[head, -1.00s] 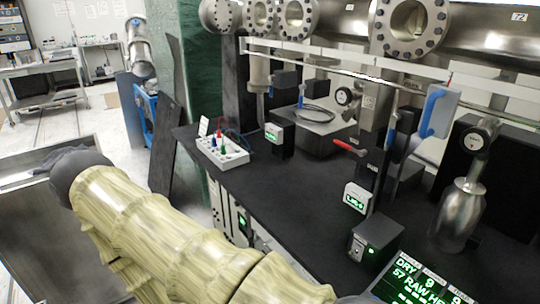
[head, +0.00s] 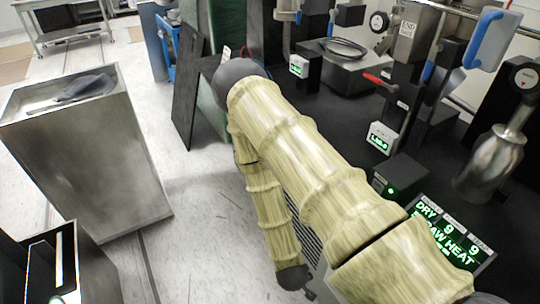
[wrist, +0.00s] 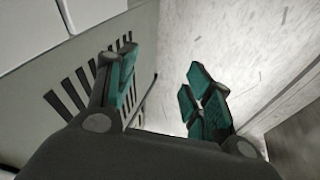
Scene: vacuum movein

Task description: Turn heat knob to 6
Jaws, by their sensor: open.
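No knob that I can make out as the heat knob is plain in either view. A tilted display (head: 447,232) with green text, including "DRY", "HEAT" and digits, stands at the lower right in the head view. My arm crosses in front of part of its left side. My gripper (wrist: 160,90) is open and empty in the wrist view, its green-padded fingers apart. It points down past a slotted pale panel (wrist: 85,90) toward the light floor. In the head view the fingers are hidden or too small to tell.
The black bench (head: 330,105) carries a small box with a green light (head: 400,178), a green-digit meter (head: 381,138) and a metal flask (head: 490,165). A metal bin (head: 85,150) stands on the left. Pale floor (head: 215,230) is open between the bin and bench.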

